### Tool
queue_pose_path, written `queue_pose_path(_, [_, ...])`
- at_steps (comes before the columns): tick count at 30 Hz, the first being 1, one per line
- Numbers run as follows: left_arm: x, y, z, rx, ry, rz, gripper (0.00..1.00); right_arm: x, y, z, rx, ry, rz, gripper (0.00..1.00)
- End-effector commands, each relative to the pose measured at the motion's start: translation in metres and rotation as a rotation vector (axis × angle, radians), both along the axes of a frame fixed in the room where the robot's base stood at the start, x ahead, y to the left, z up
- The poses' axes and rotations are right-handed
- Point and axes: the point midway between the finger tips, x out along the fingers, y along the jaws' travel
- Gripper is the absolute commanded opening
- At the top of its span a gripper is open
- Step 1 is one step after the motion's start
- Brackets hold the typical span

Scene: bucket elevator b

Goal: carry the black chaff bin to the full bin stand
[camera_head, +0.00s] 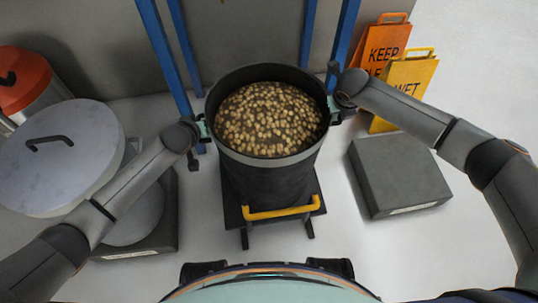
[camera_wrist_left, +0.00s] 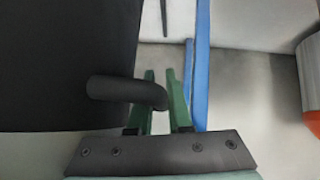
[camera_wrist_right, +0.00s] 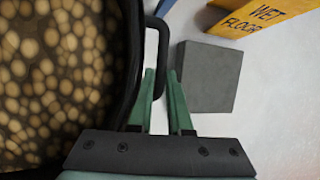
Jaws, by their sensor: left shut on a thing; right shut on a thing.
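The black chaff bin (camera_head: 265,180) is upright in the middle of the head view, full of tan round pieces. My left gripper (camera_head: 203,127) is shut on the bin's left handle; this dark handle (camera_wrist_left: 122,91) passes between its green fingers in the left wrist view. My right gripper (camera_head: 335,109) is shut on the right handle, a dark loop (camera_wrist_right: 157,45) in the right wrist view. Below the bin is a dark platform with a yellow bar (camera_head: 280,212); I cannot tell whether the bin touches it. A low grey block (camera_head: 400,175) on the right has a bare top; its label is unreadable.
Blue posts (camera_head: 165,55) stand behind the bin on both sides. Orange (camera_head: 384,42) and yellow (camera_head: 406,80) floor signs stand at the back right. A round grey lid (camera_head: 60,160) and a red-topped container (camera_head: 22,78) are on the left. Floor is clear between bin and grey block.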

Motion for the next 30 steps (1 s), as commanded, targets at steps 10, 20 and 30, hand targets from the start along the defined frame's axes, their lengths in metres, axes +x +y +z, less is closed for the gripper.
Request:
queue_pose_path(10, [-0.0001,0.0,-0.0001,0.0,0.001,0.0,0.0,0.0001,0.0003,0.0003,0.001,0.0,0.0,0.0])
queue_pose_path(20, [-0.0001,0.0001,-0.0002,0.0,0.001,0.0,0.0,0.0002,0.0003,0.0005,0.001,-0.001,0.001,0.0])
queue_pose_path(30, [0.0017,-0.0006,0.006,-0.002,-0.007,-0.002,0.0,0.0019,0.0007,0.0059,0.002,-0.007,0.001,0.0])
